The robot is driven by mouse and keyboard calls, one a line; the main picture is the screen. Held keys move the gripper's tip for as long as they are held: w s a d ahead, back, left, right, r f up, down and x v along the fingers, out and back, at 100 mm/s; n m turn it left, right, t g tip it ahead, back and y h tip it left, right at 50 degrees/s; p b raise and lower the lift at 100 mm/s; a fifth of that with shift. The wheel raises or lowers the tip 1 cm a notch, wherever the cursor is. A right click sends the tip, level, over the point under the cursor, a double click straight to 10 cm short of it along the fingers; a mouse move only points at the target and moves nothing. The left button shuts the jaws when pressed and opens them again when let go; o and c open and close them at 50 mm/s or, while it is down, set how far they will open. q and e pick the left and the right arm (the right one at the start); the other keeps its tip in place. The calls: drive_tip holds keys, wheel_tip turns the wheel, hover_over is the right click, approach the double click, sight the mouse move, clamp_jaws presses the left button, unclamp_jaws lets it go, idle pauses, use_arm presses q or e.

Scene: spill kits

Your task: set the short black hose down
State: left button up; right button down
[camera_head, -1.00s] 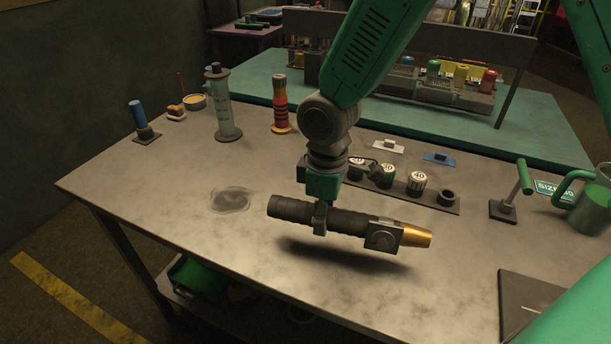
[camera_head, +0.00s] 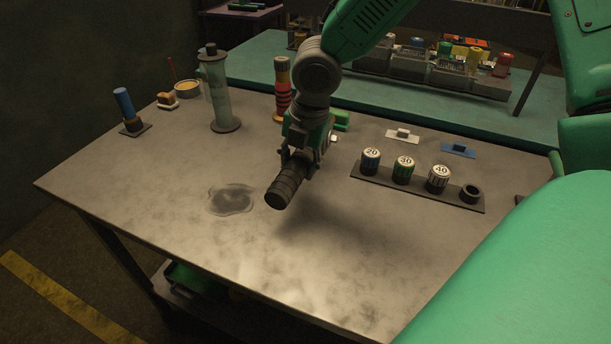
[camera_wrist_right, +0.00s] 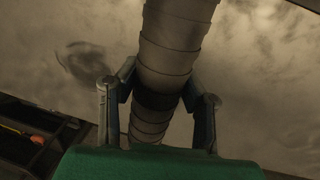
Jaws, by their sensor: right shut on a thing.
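The short black hose (camera_head: 286,188) is ribbed and dark. It is held above the workbench (camera_head: 150,215), with its open end toward the front left; a shadow falls on the bench to its right. Its far end is hidden behind my right gripper (camera_head: 301,157). My right gripper is shut around the hose. In the right wrist view the hose (camera_wrist_right: 168,55) runs between the two fingers (camera_wrist_right: 158,95). My left gripper is not in view.
A dark wet patch (camera_head: 231,199) lies left of the hose. A clear cylinder (camera_head: 219,100) and a red-banded cylinder (camera_head: 282,85) stand behind. A rack (camera_head: 420,189) with numbered caps stands at right. The bench front is clear.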

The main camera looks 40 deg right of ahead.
sight(300, 192)
drive_tip(key=f, duration=0.2)
drive_tip(key=d+f+b, duration=0.1)
drive_tip(key=f, duration=0.2)
drive_tip(key=shift+f, duration=0.15)
drive_tip(key=shift+a, duration=0.3)
drive_tip(key=c, duration=1)
unclamp_jaws()
